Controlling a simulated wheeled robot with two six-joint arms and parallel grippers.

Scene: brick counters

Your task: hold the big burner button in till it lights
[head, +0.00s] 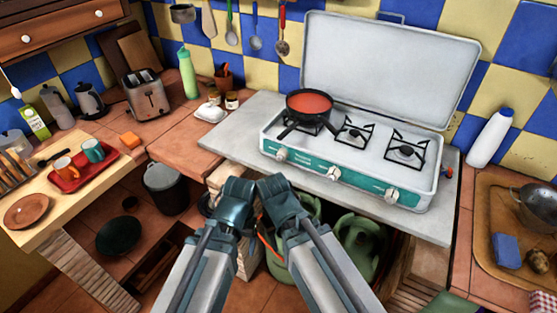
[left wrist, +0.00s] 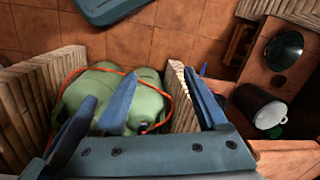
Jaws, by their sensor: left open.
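A camping stove (head: 300,150) with a raised white lid stands on the grey counter in the head view. Its teal front panel carries three pale knobs: left (head: 281,154), middle (head: 333,173) and right (head: 391,195). No flame shows at the middle burner (head: 353,134) or the right burner (head: 405,151); a red-filled pan (head: 309,104) covers the left one. My left gripper (head: 236,195) is below the counter's front edge, apart from the stove. In the left wrist view its blue fingers (left wrist: 162,95) are open and empty. My right arm's teal end (head: 281,198) is beside it; its fingers are not clear.
Green gas bottles (head: 358,240) stand below the counter, with an orange hose (left wrist: 165,95) in the left wrist view. A dark bin (head: 167,190) stands at left. A white bottle (head: 490,137) is right of the stove.

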